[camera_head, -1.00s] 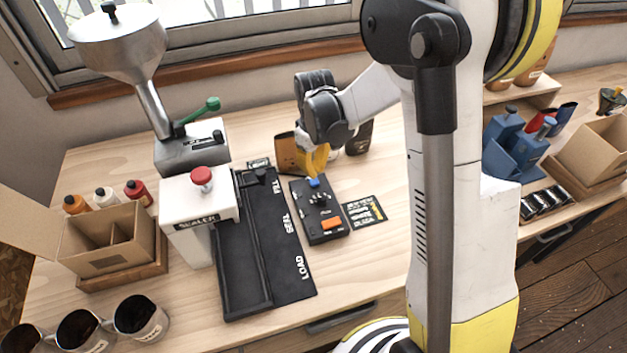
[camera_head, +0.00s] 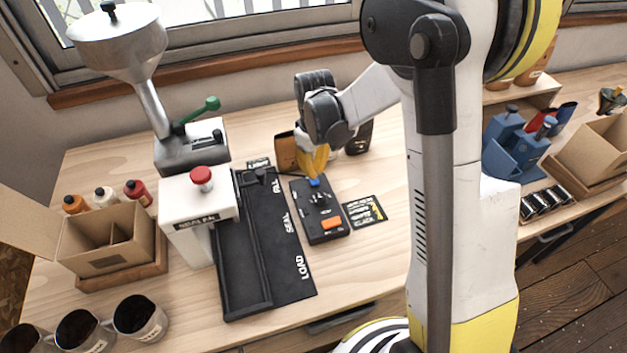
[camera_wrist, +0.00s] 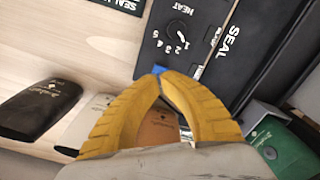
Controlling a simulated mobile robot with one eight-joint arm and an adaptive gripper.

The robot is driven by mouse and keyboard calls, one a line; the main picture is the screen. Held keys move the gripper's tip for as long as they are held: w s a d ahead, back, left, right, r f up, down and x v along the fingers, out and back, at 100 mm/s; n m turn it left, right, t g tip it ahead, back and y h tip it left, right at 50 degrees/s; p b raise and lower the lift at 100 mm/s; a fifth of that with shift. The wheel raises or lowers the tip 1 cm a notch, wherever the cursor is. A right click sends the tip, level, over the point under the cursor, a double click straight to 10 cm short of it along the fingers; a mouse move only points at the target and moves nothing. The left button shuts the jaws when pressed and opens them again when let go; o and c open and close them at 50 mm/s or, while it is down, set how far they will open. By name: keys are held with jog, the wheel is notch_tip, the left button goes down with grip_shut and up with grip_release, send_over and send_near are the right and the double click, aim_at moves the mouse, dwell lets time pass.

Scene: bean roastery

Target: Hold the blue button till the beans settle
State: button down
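The blue button (camera_head: 314,182) is at the far end of a black control box (camera_head: 322,227) on the table. My gripper (camera_head: 315,172) is directly over it with its yellow fingertips close to or touching the button; I cannot tell if it is pressed down. In the wrist view the fingers of my gripper (camera_wrist: 159,72) meet at their tips, with nothing between them. The blue button (camera_wrist: 160,70) shows just past the tips, partly hidden. No beans are visible.
Left of the box are a black track (camera_head: 283,262) marked LOAD and SEAL, a white sealer (camera_head: 190,205) with a red knob, and a hopper (camera_head: 118,45). Coffee bags stand behind my gripper. A labelled card (camera_head: 365,211) lies to the right.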

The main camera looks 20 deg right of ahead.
aim_at(314, 181)
jog(key=shift+f+b, duration=1.45)
jog(key=shift+f, duration=0.4)
dwell(1.6)
jog(key=shift+r+p, duration=2)
jog(key=shift+r, duration=1.05)
